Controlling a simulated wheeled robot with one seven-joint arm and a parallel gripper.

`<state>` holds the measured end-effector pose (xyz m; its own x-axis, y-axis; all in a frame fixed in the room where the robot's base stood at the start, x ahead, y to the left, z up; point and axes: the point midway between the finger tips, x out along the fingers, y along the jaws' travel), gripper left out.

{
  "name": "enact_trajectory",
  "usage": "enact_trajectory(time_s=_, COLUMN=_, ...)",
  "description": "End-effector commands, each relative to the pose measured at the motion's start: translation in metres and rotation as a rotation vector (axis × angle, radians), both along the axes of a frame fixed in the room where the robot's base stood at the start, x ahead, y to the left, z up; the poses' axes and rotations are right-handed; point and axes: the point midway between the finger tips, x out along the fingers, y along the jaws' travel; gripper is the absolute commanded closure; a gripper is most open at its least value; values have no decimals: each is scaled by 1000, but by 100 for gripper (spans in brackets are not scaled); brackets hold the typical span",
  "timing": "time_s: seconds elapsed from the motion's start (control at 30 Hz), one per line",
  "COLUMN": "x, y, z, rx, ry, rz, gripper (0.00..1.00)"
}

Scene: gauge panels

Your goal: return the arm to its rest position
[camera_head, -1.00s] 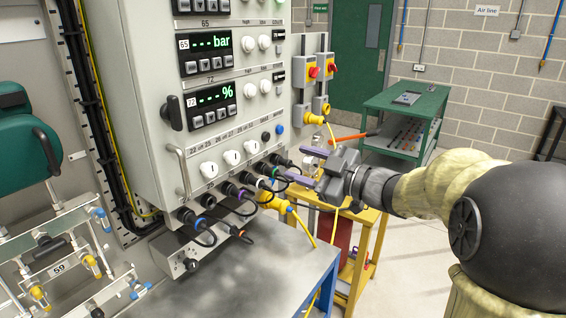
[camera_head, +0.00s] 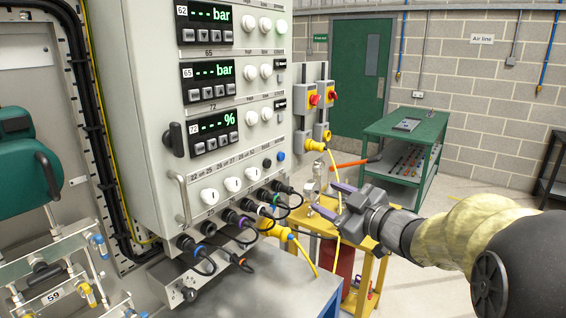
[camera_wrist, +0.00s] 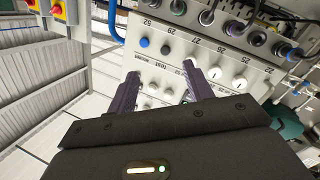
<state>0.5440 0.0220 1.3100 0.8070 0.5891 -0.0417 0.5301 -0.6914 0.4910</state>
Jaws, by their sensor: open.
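My gripper (camera_head: 326,199) is in front of and to the right of the gauge panel (camera_head: 150,90), over the yellow stand. Its two purple-grey fingers are apart with nothing between them. In the wrist view my gripper (camera_wrist: 160,85) also shows open and empty, its fingers pointing toward the panel's lower face with its knobs and plugs. The fingers are apart from the panel. My arm reaches in from the right edge of the head view.
A grey bench (camera_head: 270,290) stands below the panel, with plugs and looped cables (camera_head: 240,225) above it. A yellow stand (camera_head: 368,270) is under my gripper. A green trolley (camera_head: 400,135) stands farther back.

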Motion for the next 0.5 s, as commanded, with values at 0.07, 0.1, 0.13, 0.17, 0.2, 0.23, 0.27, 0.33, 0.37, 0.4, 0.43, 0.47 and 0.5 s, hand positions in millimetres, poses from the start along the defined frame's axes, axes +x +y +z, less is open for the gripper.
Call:
enact_trajectory(time_s=0.07, x=8, y=-8, z=-16, rx=11, ry=66, rz=-122, gripper=49)
enact_trajectory(time_s=0.1, x=10, y=-15, z=-26, rx=16, ry=106, rz=-185, gripper=49)
enact_trajectory(time_s=0.13, x=11, y=-19, z=-34, rx=19, ry=138, rz=-232, gripper=49)
enact_trajectory(time_s=0.17, x=11, y=-23, z=-42, rx=21, ry=172, rz=-276, gripper=49)
enact_trajectory(time_s=0.2, x=10, y=-29, z=-54, rx=25, ry=221, rz=-335, gripper=49)
enact_trajectory(time_s=0.23, x=8, y=-33, z=-64, rx=25, ry=259, rz=-377, gripper=49)
enact_trajectory(time_s=0.27, x=5, y=-36, z=-73, rx=28, ry=301, rz=-418, gripper=49)
enact_trajectory(time_s=0.33, x=-5, y=-44, z=-97, rx=29, ry=403, rz=-508, gripper=49)
enact_trajectory(time_s=0.37, x=-10, y=-47, z=-108, rx=31, ry=451, rz=-545, gripper=49)
enact_trajectory(time_s=0.4, x=-19, y=-50, z=-122, rx=30, ry=517, rz=-591, gripper=49)
enact_trajectory(time_s=0.43, x=-27, y=-51, z=-133, rx=30, ry=567, rz=-623, gripper=49)
enact_trajectory(time_s=0.47, x=-36, y=-52, z=-144, rx=29, ry=622, rz=-655, gripper=49)
enact_trajectory(time_s=0.5, x=-48, y=-53, z=-159, rx=27, ry=693, rz=-693, gripper=49)
